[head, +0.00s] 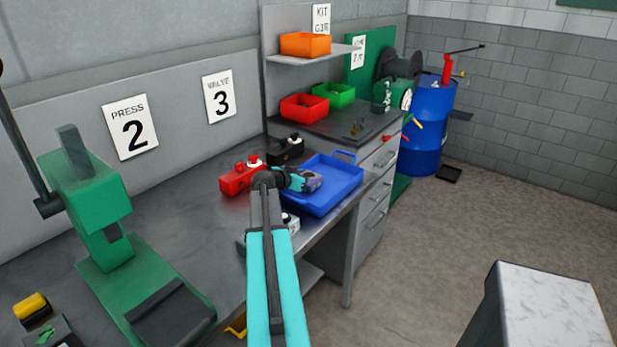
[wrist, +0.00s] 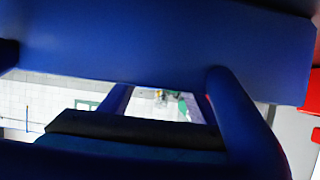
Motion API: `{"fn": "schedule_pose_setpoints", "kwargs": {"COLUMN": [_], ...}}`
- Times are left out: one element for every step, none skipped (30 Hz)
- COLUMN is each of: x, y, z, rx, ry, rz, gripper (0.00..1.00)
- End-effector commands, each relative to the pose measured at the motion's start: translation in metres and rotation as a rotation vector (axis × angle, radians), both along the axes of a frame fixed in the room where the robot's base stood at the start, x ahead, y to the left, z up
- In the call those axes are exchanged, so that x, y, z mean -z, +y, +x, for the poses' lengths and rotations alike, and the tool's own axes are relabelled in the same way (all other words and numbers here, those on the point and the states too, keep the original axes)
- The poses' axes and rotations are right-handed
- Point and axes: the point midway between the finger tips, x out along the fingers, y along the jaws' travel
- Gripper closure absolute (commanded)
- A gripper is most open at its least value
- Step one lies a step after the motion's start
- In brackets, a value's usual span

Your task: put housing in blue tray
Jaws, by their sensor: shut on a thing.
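The blue tray (head: 345,188) lies on the grey bench near its front edge, with an arched handle at its far end. In the wrist view, blue tray surfaces (wrist: 160,40) and a handle loom very close, and a dark shape with a teal edge covers the lower left.
Left of the tray is a red box (head: 237,180) with a knob; behind are a black box (head: 287,152) and red (head: 303,107) and green (head: 335,95) bins. A small white box (head: 292,223) sits close before the tray. A green press (head: 95,205) stands left.

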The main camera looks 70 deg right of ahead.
Motion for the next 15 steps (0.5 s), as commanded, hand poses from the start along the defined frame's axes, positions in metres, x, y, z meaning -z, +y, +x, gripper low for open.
{"fn": "schedule_pose_setpoints", "kwargs": {"x": [-0.0017,-0.0018,-0.0016,-0.0013,-0.0008,-0.0001,0.0003,0.0006,0.0009,0.0017,0.0015,0.0015,0.0015,0.0015,0.0015], "y": [-0.0002,-0.0003,-0.0002,-0.0003,-0.0002,-0.0002,-0.0002,-0.0002,-0.0003,0.0001,0.0001,0.0001,0.0001,0.0001,0.0001], "z": [0.0003,0.0002,0.0003,0.0002,0.0003,0.0002,0.0004,0.0003,0.0003,0.0002,0.0002,0.0002,0.0002,0.0002,0.0002], "rx": [-0.001,-0.001,-0.001,-0.001,-0.001,-0.001,-0.001,-0.001,-0.001,0.0,0.0,0.0,0.0,0.0,0.0], "ry": [0.0,0.0,0.0,0.0,0.0,0.0,0.0,0.0,0.0,0.0,0.0,0.0,0.0,0.0,0.0], "rz": [-0.003,-0.003,-0.003,-0.003,-0.003,-0.003,-0.003,-0.003,-0.003,0.0,0.0,0.0,0.0,0.0,0.0], "gripper": [0.89,0.89,0.89,0.89,0.89,0.89,0.89,0.89,0.89,0.39,0.34,0.27,0.25,0.25,0.25]}}
